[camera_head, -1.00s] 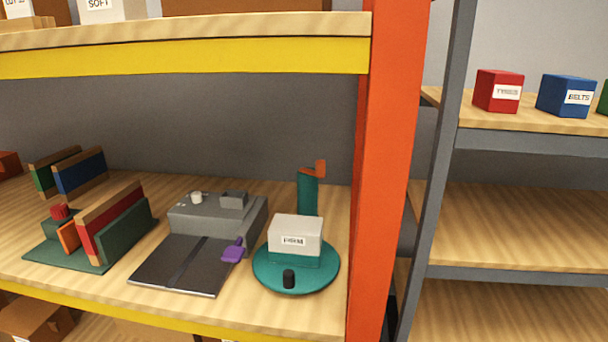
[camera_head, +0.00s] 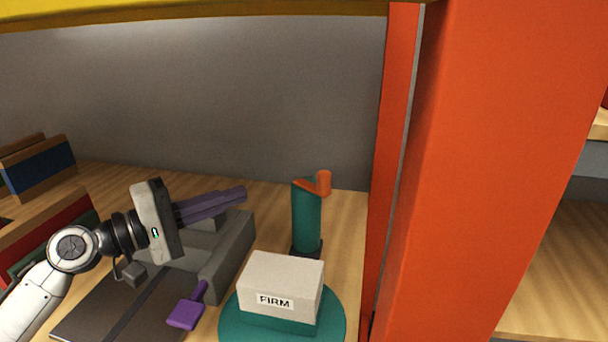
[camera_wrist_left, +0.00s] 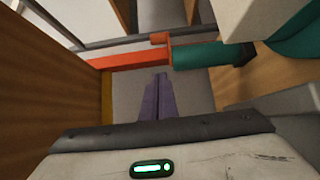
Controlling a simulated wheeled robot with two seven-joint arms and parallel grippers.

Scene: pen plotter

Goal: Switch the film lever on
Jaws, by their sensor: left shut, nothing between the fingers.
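The grey plotter (camera_head: 229,262) with its dark flat bed (camera_head: 100,310) stands on the shelf. A purple paddle-shaped lever (camera_head: 186,314) sticks out at its front right. A teal cylinder (camera_head: 307,218) with an orange lever (camera_head: 320,184) on top stands behind and to the right. I cannot tell from a label which is the film lever. My left gripper (camera_head: 243,193) is shut and empty, above the plotter's rear, pointing right toward the cylinder but apart from it. In the left wrist view, its purple fingers (camera_wrist_left: 161,80) point toward the teal cylinder (camera_wrist_left: 200,55) and orange lever (camera_wrist_left: 160,39).
A white box marked FIRM (camera_head: 280,280) sits on a teal round base (camera_head: 232,326) in front of the cylinder. A thick orange post (camera_head: 510,150) stands at the right. Book-like blocks (camera_head: 40,180) are at the left. The upper shelf's yellow edge (camera_head: 200,12) is overhead.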

